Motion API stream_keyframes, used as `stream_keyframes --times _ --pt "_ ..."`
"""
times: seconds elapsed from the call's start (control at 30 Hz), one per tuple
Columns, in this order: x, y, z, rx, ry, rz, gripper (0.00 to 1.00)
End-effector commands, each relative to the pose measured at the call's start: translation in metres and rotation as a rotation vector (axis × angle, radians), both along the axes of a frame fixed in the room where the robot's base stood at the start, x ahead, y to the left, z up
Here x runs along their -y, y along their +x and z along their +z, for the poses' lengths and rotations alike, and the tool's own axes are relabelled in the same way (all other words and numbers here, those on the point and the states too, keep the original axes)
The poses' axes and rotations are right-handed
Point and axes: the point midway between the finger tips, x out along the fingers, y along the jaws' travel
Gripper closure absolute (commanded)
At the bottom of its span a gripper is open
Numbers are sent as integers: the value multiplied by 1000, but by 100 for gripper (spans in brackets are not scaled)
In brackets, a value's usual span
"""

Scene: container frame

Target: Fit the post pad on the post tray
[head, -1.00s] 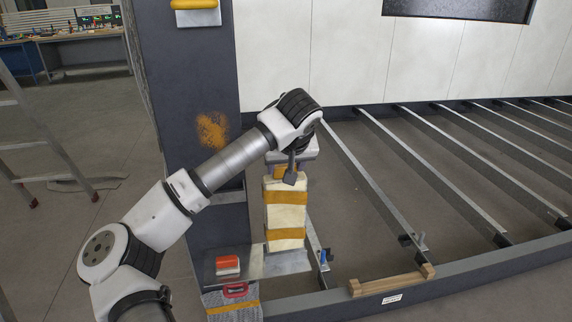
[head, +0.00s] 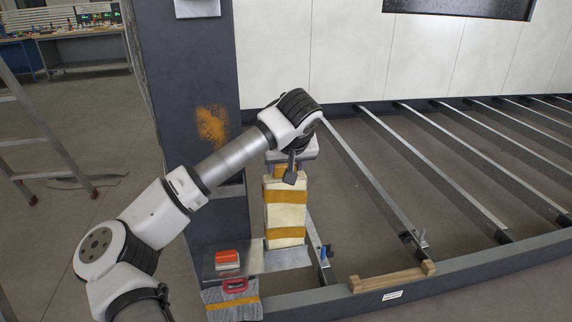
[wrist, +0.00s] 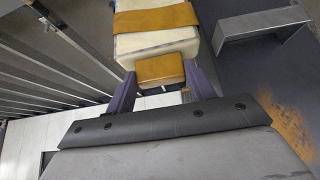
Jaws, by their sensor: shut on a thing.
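The post pad (head: 285,215) is a tall cream block with yellow bands. My gripper (head: 288,172) is above it in the head view and is shut on its yellow top piece. In the wrist view the purple fingers of my gripper (wrist: 160,78) stand on either side of the yellow piece, and the cream pad (wrist: 145,42) lies beyond. The pad looks upright. Its lower end is at a flat grey metal plate (head: 288,261); I cannot tell if they touch. A grey metal tray (head: 232,191) on the dark post is partly hidden behind my arm.
The dark post (head: 185,75) has a rust patch and a higher tray (head: 197,9) at the top edge. A red block (head: 227,259) sits left of the plate. A ladder (head: 35,140) stands left.

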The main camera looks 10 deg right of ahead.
Motion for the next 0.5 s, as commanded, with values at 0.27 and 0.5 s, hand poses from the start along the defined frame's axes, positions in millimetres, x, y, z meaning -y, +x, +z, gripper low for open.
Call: stream_keyframes --times 0.27,0.5 --pt "0 0 -9 1 0 0 82" --pt "0 0 -16 0 0 0 82"
